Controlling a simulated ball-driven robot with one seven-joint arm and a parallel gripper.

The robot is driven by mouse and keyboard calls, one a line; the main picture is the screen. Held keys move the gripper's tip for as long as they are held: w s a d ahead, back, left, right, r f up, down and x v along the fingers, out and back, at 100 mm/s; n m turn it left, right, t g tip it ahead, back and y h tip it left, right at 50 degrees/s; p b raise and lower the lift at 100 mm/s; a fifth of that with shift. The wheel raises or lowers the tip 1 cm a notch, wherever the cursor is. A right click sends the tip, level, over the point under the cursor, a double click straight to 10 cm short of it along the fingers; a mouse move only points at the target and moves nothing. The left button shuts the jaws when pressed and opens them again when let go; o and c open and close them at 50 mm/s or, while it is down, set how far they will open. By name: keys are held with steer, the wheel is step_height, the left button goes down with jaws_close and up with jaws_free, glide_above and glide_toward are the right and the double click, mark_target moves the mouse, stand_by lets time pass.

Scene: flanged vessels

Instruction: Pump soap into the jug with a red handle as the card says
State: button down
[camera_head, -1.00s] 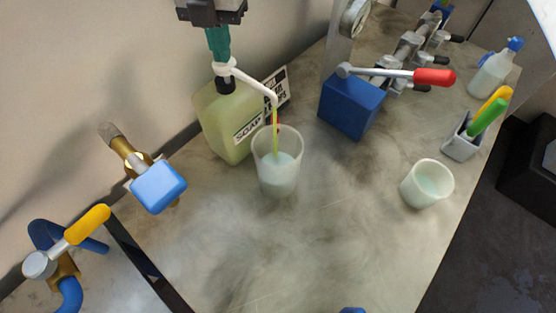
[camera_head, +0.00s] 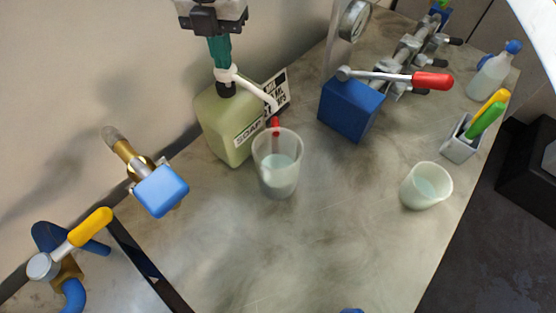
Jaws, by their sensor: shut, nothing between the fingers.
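The soap bottle (camera_head: 225,135) is pale green with a label reading SOAP and a white pump head (camera_head: 245,82) whose spout points right and down. My gripper (camera_head: 221,64) is shut, with its teal fingertips on or just above the pump head; I cannot tell if they press it. The translucent jug (camera_head: 277,170) stands upright under the spout tip, with some pale liquid inside. Its red handle (camera_head: 276,126) shows at the back rim. No stream of soap shows. The black-and-white card (camera_head: 277,88) stands behind the bottle, partly hidden by the spout; its text is unreadable.
A second cup (camera_head: 426,186) with pale liquid stands at the right. A blue block (camera_head: 351,106) with a red-handled lever (camera_head: 432,81) is at the back. A pen holder (camera_head: 463,143) and a spray bottle (camera_head: 493,72) stand far right. The counter's front middle is clear.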

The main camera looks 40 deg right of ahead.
steer(key=shift+r+p, duration=1.4)
steer(key=shift+r, duration=0.05)
steer(key=shift+f, duration=0.1)
steer(key=shift+f+b, duration=0.75)
steer(key=shift+f, duration=1.1)
steer(key=shift+r, duration=0.15)
steer(key=shift+r+p, duration=1.8)
steer(key=shift+p, duration=0.25)
